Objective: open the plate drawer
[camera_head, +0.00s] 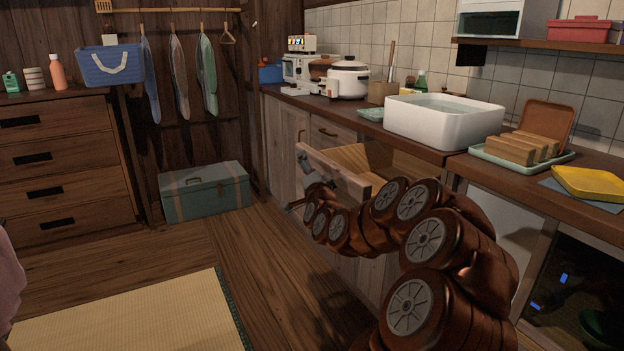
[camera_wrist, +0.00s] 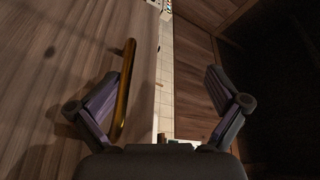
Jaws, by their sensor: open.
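A drawer stands pulled out from the kitchen counter in the head view; its wooden front (camera_head: 345,178) is forward of the cabinet face and its pale inner wall (camera_head: 362,156) shows. I cannot see any plates in it. My gripper (camera_head: 311,174) is at the outer side of the drawer front, partly hidden by my arm. In the wrist view my gripper (camera_wrist: 163,78) is open. The brass handle (camera_wrist: 125,90) on the drawer front (camera_wrist: 70,70) lies close beside the left finger's inner side. I cannot tell whether they touch. The right finger is apart from the handle.
The counter holds a white basin (camera_head: 440,118), a rice cooker (camera_head: 348,80) and a bread tray (camera_head: 515,152). A green chest (camera_head: 205,192) stands by the back wall. A dresser (camera_head: 55,165) is at left. The wooden floor (camera_head: 240,250) before the drawer is clear.

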